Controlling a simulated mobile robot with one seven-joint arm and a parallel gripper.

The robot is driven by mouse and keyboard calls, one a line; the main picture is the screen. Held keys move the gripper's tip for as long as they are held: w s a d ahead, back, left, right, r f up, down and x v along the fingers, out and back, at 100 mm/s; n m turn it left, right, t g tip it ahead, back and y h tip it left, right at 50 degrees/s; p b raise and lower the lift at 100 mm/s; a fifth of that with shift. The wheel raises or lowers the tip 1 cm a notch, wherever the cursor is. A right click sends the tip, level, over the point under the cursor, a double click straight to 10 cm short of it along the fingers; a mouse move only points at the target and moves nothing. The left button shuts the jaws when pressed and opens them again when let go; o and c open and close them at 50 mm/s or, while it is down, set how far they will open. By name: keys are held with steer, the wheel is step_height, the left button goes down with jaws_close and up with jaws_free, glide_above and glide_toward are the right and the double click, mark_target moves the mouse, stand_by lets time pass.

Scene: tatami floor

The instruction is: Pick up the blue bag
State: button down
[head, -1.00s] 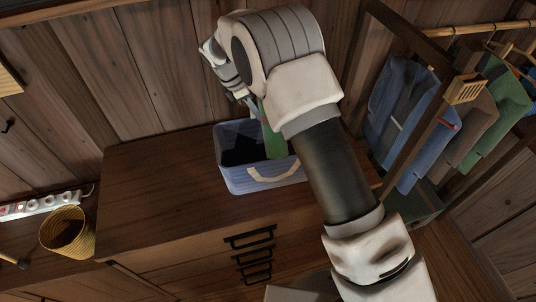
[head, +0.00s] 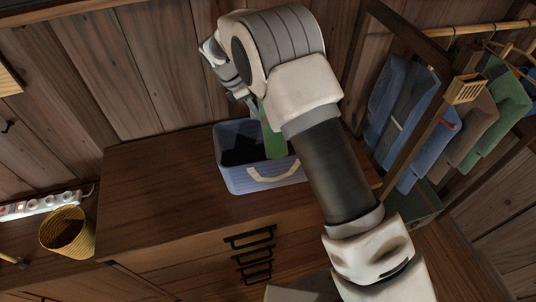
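The blue bag (head: 240,180), open-topped with a pale curved handle on its front, stands on the wooden dresser (head: 150,185). My gripper (head: 250,103) is above the bag's back part, pointing down, and is partly hidden by my own wrist. A green thing (head: 272,140) hangs below the gripper and reaches into the bag's opening. I cannot see the fingertips clearly, so I cannot tell whether they are closed on it. The bag's right end is close to my forearm in the picture.
A yellow woven basket (head: 68,232) and a white power strip (head: 40,205) are at the left. A clothes rack with hanging garments (head: 402,100) stands at the right. A plank wall is right behind the dresser. The dresser top left of the bag is clear.

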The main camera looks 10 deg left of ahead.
steer(key=shift+r, duration=0.1)
stand_by(0.3)
steer(key=shift+s+d+r+b, duration=0.15)
steer(key=shift+r+b, duration=0.15)
steer(key=shift+b, duration=0.15)
step_height(320, 180, up, 6)
steer(key=b, duration=0.2)
steer(key=s+d+b, duration=0.2)
steer(key=s+d, duration=0.2)
steer(key=s, duration=0.5)
steer(key=s+d+b, duration=0.2)
steer(key=s+d, duration=0.2)
steer(key=s, duration=0.4)
steer(key=shift+s+d+r, duration=0.15)
steer(key=shift+s+d, duration=0.05)
steer(key=shift+s, duration=0.2)
